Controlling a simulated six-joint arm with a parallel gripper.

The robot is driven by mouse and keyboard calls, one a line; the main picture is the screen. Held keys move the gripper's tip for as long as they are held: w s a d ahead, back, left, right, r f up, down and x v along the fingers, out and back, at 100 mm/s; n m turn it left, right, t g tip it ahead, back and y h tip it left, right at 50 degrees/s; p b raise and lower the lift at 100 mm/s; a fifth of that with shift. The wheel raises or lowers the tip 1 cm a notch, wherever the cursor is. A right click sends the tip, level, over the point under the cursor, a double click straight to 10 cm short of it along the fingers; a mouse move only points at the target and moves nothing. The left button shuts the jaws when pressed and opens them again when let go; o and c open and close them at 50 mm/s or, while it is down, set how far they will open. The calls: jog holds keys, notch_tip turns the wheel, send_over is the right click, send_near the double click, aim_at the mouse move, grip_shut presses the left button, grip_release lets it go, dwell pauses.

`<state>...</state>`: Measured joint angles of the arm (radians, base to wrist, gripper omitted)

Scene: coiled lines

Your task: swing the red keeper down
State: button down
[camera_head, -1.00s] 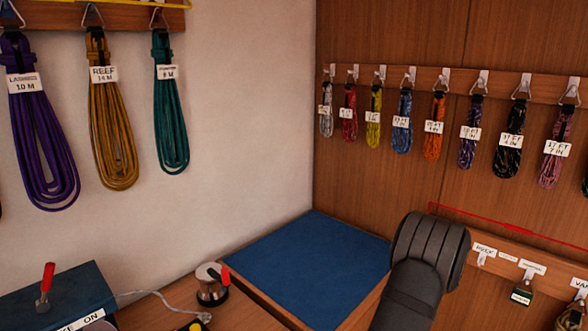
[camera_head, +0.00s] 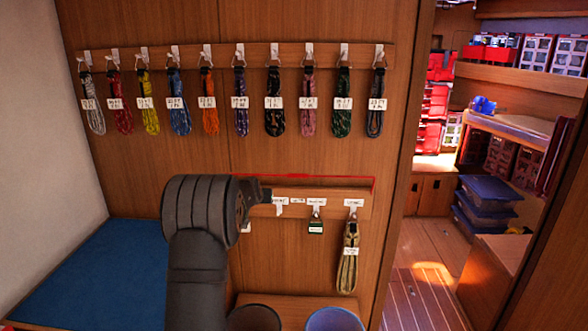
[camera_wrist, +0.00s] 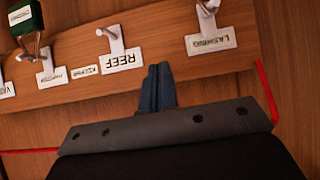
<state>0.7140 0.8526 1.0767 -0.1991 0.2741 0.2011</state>
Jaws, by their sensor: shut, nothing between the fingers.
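The red keeper (camera_head: 310,177) is a thin red bar running along above the lower wooden rail (camera_head: 335,203), with a short end bent down at the right. In the wrist view, its end piece (camera_wrist: 266,92) shows at the right and a stretch shows at the lower left; the middle is hidden behind my gripper. My gripper (camera_head: 268,193) is at the left part of the lower rail, just below the bar's level. In the wrist view, its fingers (camera_wrist: 158,80) are shut and empty, pointing at the rail between the REEF and LASHING hooks. I cannot tell whether it touches the keeper.
An upper rail (camera_head: 220,55) holds several coloured coils. A blue mat (camera_head: 95,270) lies at left; bins (camera_head: 335,318) stand below. A doorway opens at right.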

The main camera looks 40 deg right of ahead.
jog(key=s+d+r, duration=0.3)
jog(key=s+r, duration=0.2)
jog(key=r, duration=0.3)
jog(key=s+d+r+g+y, duration=0.1)
jog(key=s+d+r, duration=0.2)
jog(key=s+r, duration=0.3)
notch_tip(320, 180, up, 3)
jog(key=shift+r, duration=0.2)
jog(key=shift+d, duration=0.1)
jog(key=x, duration=1)
jog(key=shift+s, duration=0.1)
